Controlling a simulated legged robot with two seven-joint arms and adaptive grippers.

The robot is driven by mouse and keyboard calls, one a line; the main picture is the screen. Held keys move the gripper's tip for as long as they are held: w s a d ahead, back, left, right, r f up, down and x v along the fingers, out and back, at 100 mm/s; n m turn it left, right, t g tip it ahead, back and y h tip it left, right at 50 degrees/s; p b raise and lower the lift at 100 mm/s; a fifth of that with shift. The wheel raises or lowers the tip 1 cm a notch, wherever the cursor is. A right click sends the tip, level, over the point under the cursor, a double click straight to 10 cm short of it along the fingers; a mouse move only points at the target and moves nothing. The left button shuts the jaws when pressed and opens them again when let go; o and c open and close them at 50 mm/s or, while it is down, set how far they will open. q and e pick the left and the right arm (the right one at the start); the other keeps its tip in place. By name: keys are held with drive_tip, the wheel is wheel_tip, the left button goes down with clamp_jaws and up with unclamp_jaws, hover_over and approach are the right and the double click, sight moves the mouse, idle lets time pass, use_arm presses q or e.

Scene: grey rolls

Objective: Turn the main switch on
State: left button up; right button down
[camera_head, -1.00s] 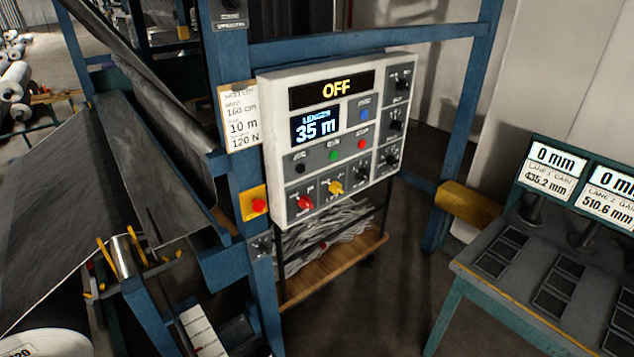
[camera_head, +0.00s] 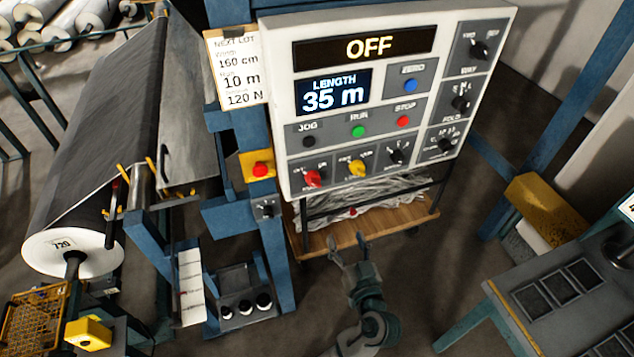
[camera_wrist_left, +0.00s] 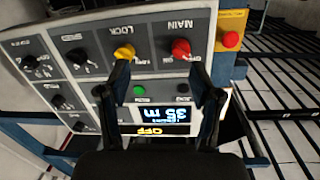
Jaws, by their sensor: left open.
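The control panel (camera_head: 404,30) is a white box with a display reading OFF and a length display reading 35 m. The main switch, a red knob (camera_head: 312,178), is at its lower left. In the left wrist view the panel is upside down, and the red knob (camera_wrist_left: 181,48) sits beside the label MAIN. A yellow knob (camera_head: 357,167) is to its right in the head view. My left gripper (camera_head: 349,246) is open and empty, below the panel and apart from the knobs. In the wrist view its fingers (camera_wrist_left: 160,75) spread before the panel. My right gripper is not in view.
A red button on a yellow box (camera_head: 260,169) is left of the panel. A wooden-based cart (camera_head: 385,225) with grey scraps stands below it. A blue post (camera_head: 262,215) runs beside the panel. A grey bench (camera_head: 520,310) is at the right. Bare floor lies between.

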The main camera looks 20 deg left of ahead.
use_arm(q)
wheel_tip(320, 180, up, 5)
drive_tip(key=s+a+n+y, duration=0.1)
drive_tip(key=s+a+n, duration=0.1)
drive_tip(key=s+n, duration=0.1)
drive_tip(key=p, duration=0.3)
approach(315, 185)
drive_tip(key=w, duration=0.3)
drive_tip(key=w+a, duration=0.4)
drive_tip(key=shift+a+f, duration=0.15)
drive_tip(key=shift+a, duration=0.15)
drive_tip(key=shift+p+x, duration=0.35)
drive_tip(key=shift+x, duration=0.6)
drive_tip(key=shift+w+a, duration=0.1)
drive_tip(key=shift+a, duration=0.05)
drive_tip(key=shift+d, duration=0.6)
drive_tip(key=c, duration=1.1)
drive_tip(key=shift+a, duration=0.3)
drive_tip(key=shift+c, duration=0.3)
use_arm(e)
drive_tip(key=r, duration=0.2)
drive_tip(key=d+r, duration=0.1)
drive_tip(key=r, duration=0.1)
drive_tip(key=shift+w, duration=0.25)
